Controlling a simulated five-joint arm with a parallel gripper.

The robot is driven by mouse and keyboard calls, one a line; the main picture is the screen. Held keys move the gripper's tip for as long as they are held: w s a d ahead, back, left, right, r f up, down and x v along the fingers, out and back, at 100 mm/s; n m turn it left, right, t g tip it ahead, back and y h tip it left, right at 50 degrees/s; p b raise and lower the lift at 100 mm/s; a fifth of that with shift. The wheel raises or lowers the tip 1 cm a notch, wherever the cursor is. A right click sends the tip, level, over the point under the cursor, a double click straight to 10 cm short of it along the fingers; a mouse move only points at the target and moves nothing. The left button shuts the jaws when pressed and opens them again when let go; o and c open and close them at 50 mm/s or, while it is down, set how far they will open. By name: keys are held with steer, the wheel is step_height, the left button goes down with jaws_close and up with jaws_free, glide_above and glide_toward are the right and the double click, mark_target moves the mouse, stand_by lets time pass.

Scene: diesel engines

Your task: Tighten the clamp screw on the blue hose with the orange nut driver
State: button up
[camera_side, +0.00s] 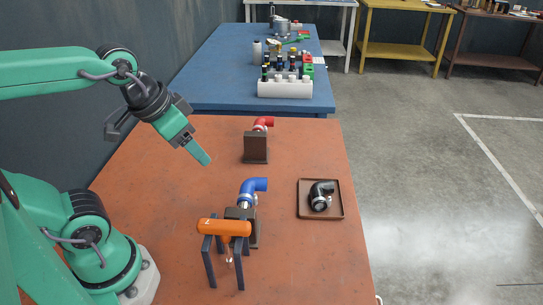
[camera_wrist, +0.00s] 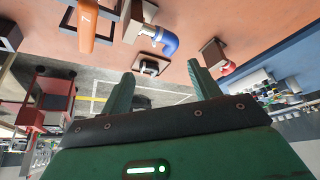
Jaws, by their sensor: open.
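The orange nut driver (camera_side: 223,228) lies with its thick handle across a dark legged stand at the table front, its thin metal shaft pointing down; its handle also shows in the wrist view (camera_wrist: 86,25). The blue hose (camera_side: 254,185) is an elbow on a dark block just behind it, also in the wrist view (camera_wrist: 165,40). A pale clamp (camera_side: 246,203) seems to sit at its lower end; its screw is too small to make out. My gripper (camera_wrist: 163,80) is open and empty, high above the table to the left of the hoses in the side view.
A red hose (camera_side: 264,122) stands on a brown block (camera_side: 256,149) farther back. A brown tray (camera_side: 303,212) at right holds a black elbow (camera_side: 320,194). The orange-red tabletop (camera_side: 150,190) is clear at left. A blue bench (camera_side: 215,80) with bottles stands behind.

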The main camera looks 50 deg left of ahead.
mark_target(223, 223)
steer(key=s+d+m+g, duration=0.1)
steer(key=d+m+g, duration=0.4)
steer(key=d+m, duration=0.3)
steer(key=d, duration=0.3)
steer(key=shift+s, duration=0.15)
steer(key=shift+d, duration=0.1)
steer(key=shift+f, duration=5.45)
jaws_close()
